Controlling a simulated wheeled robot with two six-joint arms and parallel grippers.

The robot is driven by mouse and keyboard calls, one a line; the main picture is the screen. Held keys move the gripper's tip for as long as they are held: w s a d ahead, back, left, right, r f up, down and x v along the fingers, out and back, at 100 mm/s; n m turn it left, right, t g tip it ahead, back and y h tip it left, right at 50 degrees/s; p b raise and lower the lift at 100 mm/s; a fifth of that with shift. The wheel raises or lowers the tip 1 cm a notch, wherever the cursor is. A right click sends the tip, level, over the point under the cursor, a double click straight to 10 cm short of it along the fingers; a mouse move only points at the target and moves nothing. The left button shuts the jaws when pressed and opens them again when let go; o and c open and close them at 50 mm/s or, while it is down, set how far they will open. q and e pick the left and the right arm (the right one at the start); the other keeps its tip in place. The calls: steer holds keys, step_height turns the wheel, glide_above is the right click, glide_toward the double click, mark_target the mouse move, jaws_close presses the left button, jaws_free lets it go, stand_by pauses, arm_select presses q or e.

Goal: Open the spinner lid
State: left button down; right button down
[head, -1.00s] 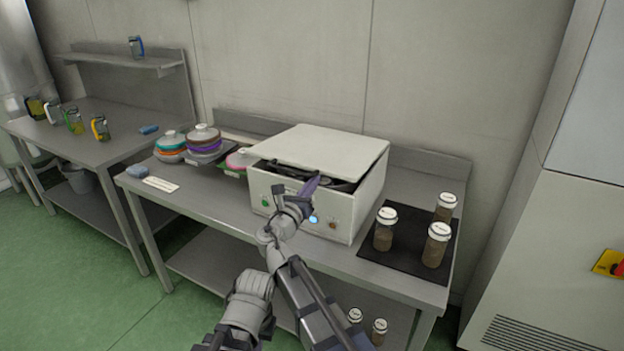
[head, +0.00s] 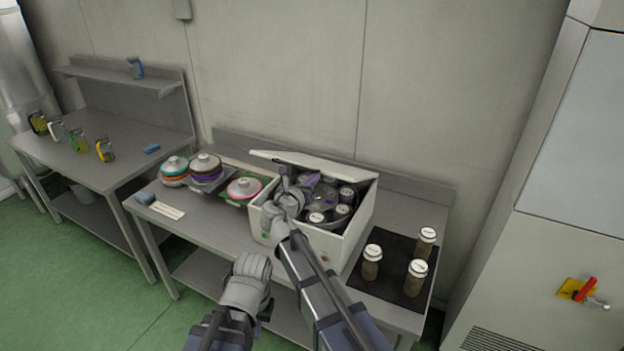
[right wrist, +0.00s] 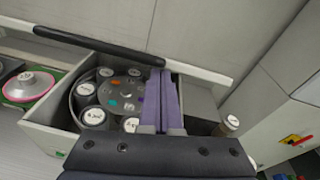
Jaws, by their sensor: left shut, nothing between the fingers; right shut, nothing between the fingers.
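The spinner is a pale box (head: 338,247) on the steel bench. Its white lid (head: 300,160) is tilted up at the back and seen nearly edge-on; its edge also crosses the right wrist view (right wrist: 190,68), with a dark bar along it. Inside, a dark rotor holds several white-capped jars (head: 347,192). My right gripper (head: 312,180) is over the open box near the lid; in the right wrist view its purple fingers (right wrist: 161,95) are shut and empty, with contact unclear. My left gripper (head: 252,265) is in front of the bench, away from the spinner, its fingers hidden.
Stacked coloured discs (head: 205,168) and a pink-topped one (head: 243,188) stand left of the spinner. Three capped jars (head: 416,278) stand on a black mat (head: 393,252) to its right. A side table (head: 95,160) with jugs is further left.

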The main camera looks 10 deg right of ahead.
steer(key=w+d+r+p, duration=0.1)
steer(key=r+p, duration=0.1)
steer(key=r, duration=0.1)
steer(key=w+d+r+p, duration=0.1)
steer(key=w+r+p, duration=0.1)
steer(key=r+p, duration=0.1)
steer(key=w+d+r+p, duration=0.1)
steer(key=r+p, duration=0.1)
steer(key=r, duration=0.1)
steer(key=shift+w+p, duration=0.2)
steer(key=shift+p, duration=0.15)
steer(key=w+d+r+p, duration=0.6)
steer(key=w, duration=0.2)
steer(key=w+d+r+p, duration=0.6)
steer(key=w, duration=0.2)
steer(key=shift+w, duration=0.2)
steer(key=shift+r, duration=0.1)
